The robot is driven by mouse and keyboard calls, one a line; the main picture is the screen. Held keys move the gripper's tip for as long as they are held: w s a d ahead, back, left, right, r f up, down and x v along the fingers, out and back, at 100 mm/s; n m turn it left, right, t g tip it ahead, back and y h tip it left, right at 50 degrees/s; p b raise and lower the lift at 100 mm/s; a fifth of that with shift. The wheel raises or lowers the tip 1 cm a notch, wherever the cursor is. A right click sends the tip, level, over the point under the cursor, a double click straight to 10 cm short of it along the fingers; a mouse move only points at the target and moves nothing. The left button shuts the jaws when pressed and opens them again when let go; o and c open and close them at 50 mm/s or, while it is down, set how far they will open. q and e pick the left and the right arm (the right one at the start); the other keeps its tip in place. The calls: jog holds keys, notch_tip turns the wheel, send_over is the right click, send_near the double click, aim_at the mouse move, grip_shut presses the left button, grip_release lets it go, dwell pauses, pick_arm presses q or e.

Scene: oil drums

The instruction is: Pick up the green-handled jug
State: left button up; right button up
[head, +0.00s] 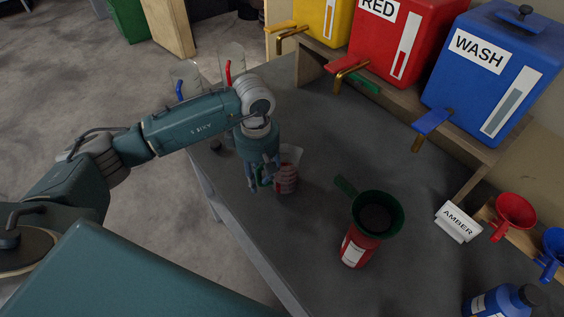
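The green-handled jug (288,176) is a small clear jug with reddish contents, upright on the grey bench near its left edge. My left gripper (262,179) points down at the jug's left side, with its fingers about the green handle. The gripper hides part of the jug and most of the handle. I cannot tell whether the fingers are closed on the handle. My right gripper is not in view.
A red can with a green funnel (378,212) stands to the right. Blue-handled (187,78) and red-handled (231,62) clear jugs stand behind my arm. Yellow, red (392,45) and blue (492,70) drums with taps line the back shelf. An AMBER sign (458,222) stands right.

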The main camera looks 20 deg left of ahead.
pick_arm(q)
jog(key=shift+s+f, duration=0.2)
jog(key=shift+f, duration=0.55)
jog(key=shift+w+f, duration=0.1)
jog(key=shift+f, duration=0.25)
jog(key=c, duration=0.8)
jog(key=shift+r, duration=0.1)
grip_shut()
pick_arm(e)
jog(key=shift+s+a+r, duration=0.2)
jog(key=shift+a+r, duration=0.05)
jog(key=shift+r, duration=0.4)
pick_arm(q)
jog(key=shift+r, duration=0.15)
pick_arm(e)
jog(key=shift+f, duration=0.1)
